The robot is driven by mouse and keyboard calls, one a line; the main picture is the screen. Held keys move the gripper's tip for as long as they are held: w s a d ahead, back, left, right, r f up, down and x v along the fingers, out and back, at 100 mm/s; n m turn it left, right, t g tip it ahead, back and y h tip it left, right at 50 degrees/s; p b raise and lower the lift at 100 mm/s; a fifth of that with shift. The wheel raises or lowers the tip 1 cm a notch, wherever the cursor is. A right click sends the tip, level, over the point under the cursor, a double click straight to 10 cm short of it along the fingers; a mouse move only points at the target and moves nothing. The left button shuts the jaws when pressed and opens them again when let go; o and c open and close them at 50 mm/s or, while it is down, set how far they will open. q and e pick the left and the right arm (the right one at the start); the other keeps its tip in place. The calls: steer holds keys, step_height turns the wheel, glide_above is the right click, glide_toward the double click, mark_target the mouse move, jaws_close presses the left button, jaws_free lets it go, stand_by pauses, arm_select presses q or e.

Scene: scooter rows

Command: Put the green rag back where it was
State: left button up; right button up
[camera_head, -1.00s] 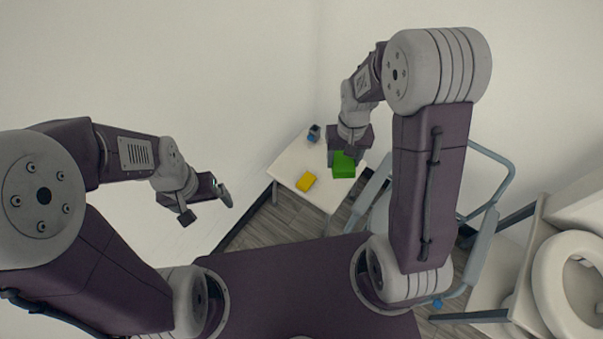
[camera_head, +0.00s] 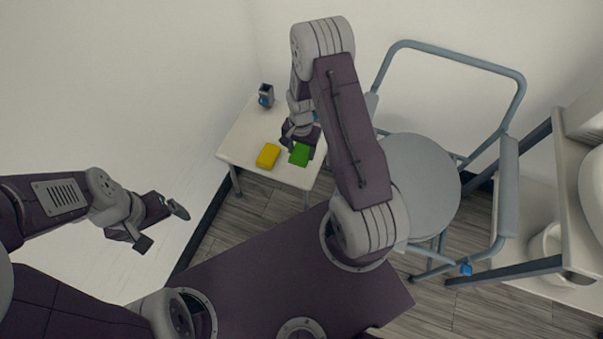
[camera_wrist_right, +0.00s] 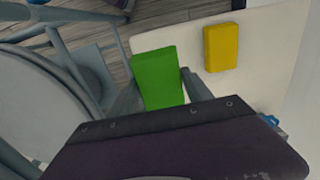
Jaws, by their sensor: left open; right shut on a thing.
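The green rag (camera_head: 299,155) shows as a thick folded block at the white side table, near its front edge. In the right wrist view the rag (camera_wrist_right: 158,76) lies between the two fingers of my right gripper (camera_wrist_right: 163,92), which is shut on it. My right gripper also shows in the head view (camera_head: 303,140), partly hidden by its arm. I cannot tell whether the rag touches the tabletop. My left gripper (camera_head: 161,226) is open and empty, in front of the wall at the left, away from the table.
A yellow block (camera_head: 268,156) lies on the side table (camera_head: 240,140), left of the rag. A dark cup-like holder (camera_head: 266,94) with something blue stands at its back. A grey-blue framed chair (camera_head: 420,175) stands to the right. A toilet-like white fixture (camera_head: 590,190) is at the far right.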

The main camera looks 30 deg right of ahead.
steer(key=b, duration=0.2)
glide_above(301, 169)
step_height(301, 169, down, 6)
steer(key=shift+f, duration=0.15)
step_height(301, 169, down, 3)
steer(key=shift+s+f+b, duration=0.1)
steer(key=shift+s+b, duration=0.05)
steer(key=shift+b, duration=0.4)
steer(key=shift+f, duration=0.3)
steer(key=shift+r, duration=0.1)
steer(key=shift+f, duration=0.25)
steer(key=o, duration=1.5)
steer(key=shift+c, duration=0.2)
steer(key=shift+r, duration=0.1)
